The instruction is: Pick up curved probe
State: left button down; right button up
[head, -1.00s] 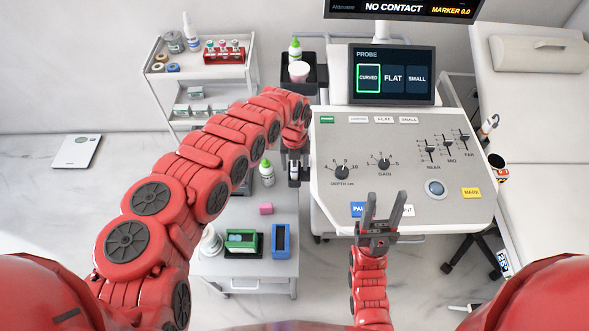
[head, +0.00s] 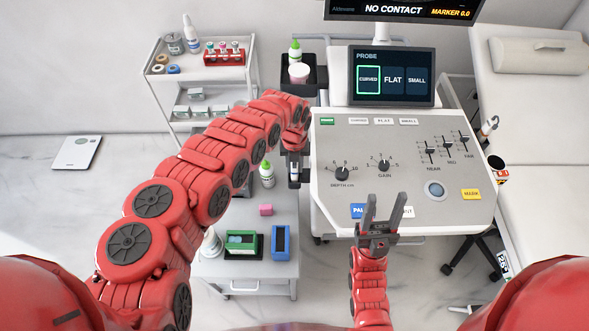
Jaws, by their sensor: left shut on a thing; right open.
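My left gripper (head: 294,168) points down beside the left edge of the ultrasound console (head: 330,200). It is shut on a small pale thing, most likely the curved probe (head: 294,172), which shows only as a light patch between dark parts. Its shape is mostly hidden by the gripper and arm. My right gripper (head: 383,222) is open and empty, its two fingers pointing up in front of the console's front edge. The probe screen (head: 391,77) has CURVED outlined in green, beside FLAT and SMALL.
A shelf cart (head: 200,72) stands at the back left. A couch (head: 540,120) is at the right. A scale (head: 77,151) lies on the floor.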

pick_arm(q)
jog(key=shift+r, duration=0.15)
jog(key=shift+r+b, duration=0.4)
jog(key=shift+r, duration=0.85)
notch_tip(320, 180, up, 6)
jog(key=shift+w+b, duration=0.1)
jog(key=shift+b, duration=0.65)
notch_tip(320, 180, up, 3)
jog(key=shift+f+p, duration=0.1)
jog(key=shift+p, duration=0.3)
jog(key=shift+r+p, duration=1)
jog(key=shift+r, duration=0.8)
jog(key=c, duration=1.3)
grip_release()
grip_shut()
